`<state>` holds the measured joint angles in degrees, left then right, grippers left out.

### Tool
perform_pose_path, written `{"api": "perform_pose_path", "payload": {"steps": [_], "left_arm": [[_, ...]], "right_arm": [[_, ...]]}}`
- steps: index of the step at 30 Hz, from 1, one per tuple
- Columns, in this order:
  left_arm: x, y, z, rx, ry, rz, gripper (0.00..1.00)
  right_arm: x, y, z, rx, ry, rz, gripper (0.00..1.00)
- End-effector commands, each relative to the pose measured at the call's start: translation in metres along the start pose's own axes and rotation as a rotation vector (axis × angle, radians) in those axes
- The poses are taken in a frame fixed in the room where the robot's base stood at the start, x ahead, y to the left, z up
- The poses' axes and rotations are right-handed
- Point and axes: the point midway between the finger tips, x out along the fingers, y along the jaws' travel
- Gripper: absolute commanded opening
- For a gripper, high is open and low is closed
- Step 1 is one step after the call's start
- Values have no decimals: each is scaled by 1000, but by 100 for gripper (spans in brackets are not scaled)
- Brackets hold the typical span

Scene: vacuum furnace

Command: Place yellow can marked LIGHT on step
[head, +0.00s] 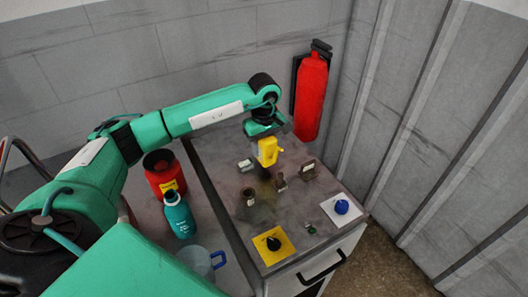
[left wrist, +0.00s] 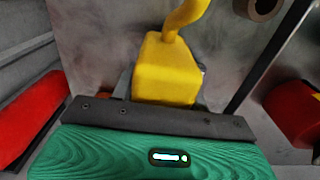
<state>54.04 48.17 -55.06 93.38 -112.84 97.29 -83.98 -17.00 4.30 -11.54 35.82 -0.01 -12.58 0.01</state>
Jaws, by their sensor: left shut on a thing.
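The yellow can (head: 268,150) hangs under my left gripper (head: 266,138), over the back part of the grey cabinet top. In the left wrist view the yellow can (left wrist: 165,72) sits between the fingers, its curved spout or handle pointing away. The left gripper is shut on it. The can looks roughly upright and a dark patch lies below it; whether it touches the surface I cannot tell. I cannot read its marking. No step stands out clearly. My right gripper is not in view.
The cabinet top (head: 225,165) holds small brown and grey parts, a yellow plate with a black knob (head: 273,243) and a white plate with a blue knob (head: 342,207). Left are a red can (head: 160,180), teal bottle (head: 179,217) and clear jug (head: 200,262). A fire extinguisher (head: 311,98) hangs behind.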

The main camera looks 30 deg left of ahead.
Motion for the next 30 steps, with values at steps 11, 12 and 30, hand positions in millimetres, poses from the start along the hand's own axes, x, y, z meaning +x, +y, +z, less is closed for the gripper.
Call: {"api": "perform_pose_path", "payload": {"steps": [11, 12, 30], "left_arm": [[36, 0, 0, 0, 0, 0, 20], [36, 0, 0, 0, 0, 0, 20], [37, 0, 0, 0, 0, -1, 67]], "right_arm": [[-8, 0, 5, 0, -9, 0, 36], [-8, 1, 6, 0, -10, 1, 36], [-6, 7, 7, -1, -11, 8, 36]]}}
